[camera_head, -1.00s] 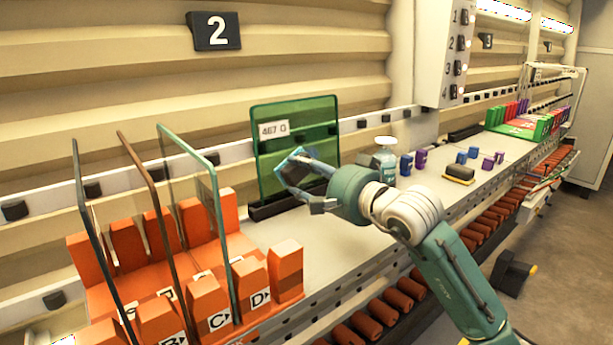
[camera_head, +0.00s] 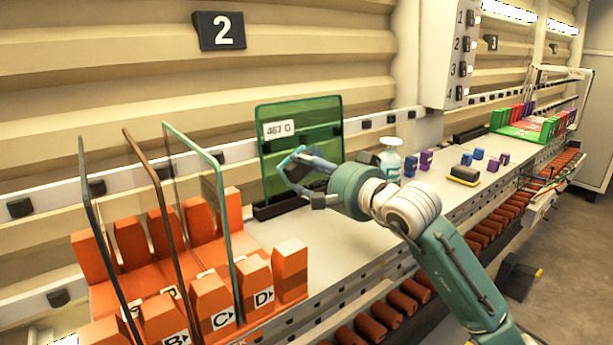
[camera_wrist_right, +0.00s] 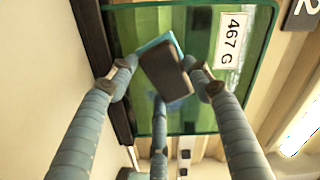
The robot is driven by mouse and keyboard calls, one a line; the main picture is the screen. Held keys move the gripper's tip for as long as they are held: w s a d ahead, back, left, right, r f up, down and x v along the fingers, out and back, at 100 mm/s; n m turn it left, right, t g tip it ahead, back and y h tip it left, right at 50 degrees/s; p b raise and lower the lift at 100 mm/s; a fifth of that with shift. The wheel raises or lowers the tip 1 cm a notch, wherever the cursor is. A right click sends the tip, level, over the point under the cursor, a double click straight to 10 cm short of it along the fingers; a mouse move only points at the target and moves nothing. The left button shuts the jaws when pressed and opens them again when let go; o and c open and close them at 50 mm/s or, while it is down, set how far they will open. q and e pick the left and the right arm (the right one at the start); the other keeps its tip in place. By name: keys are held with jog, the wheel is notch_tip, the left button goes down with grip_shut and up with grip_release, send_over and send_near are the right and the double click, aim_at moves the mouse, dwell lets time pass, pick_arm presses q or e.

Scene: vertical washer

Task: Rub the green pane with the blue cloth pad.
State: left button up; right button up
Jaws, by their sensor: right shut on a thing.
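The green pane (camera_head: 322,116) stands upright in a dark holder on the shelf, with a white label reading 467 G. My right gripper (camera_head: 303,177) is in front of its lower left part, shut on the blue cloth pad (camera_head: 291,156). In the right wrist view, the pad shows a dark block (camera_wrist_right: 167,72) with a blue edge toward the pane (camera_wrist_right: 207,100). The fingers of the right gripper (camera_wrist_right: 163,80) hold it from the sides. I cannot tell whether the pad touches the glass. My left gripper is not in view.
An orange rack (camera_head: 290,268) with several upright panes stands at the left front. A spray bottle (camera_head: 391,158) stands right of the pane. Small blue and purple blocks (camera_head: 426,158) and a dark-topped brush (camera_head: 464,175) lie farther right. The shelf front has bare room.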

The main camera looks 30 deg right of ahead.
jog(key=d+b, duration=0.1)
jog(key=d, duration=0.1)
jog(key=shift+d+f+b, duration=0.15)
jog(key=shift+d+b, duration=0.15)
jog(key=shift+b, duration=0.1)
jog(key=shift+d, duration=0.3)
jog(key=shift+w+d+b, duration=0.1)
jog(key=shift+d+b, duration=0.6)
jog(key=shift+b, duration=0.1)
jog(key=shift+w+d+b, duration=0.1)
jog(key=shift+d+b, duration=0.4)
jog(key=shift+d, duration=0.55)
jog(key=shift+d+b, duration=0.9)
jog(key=shift+d, duration=0.65)
jog(key=shift+w+d, duration=0.1)
jog(key=shift+d, duration=0.3)
jog(key=shift+b, duration=0.4)
jog(key=shift+a, duration=3.65)
jog(key=shift+s+a, duration=0.15)
jog(key=shift+a, duration=0.8)
jog(key=shift+s+a, duration=0.1)
jog(key=shift+a, duration=0.85)
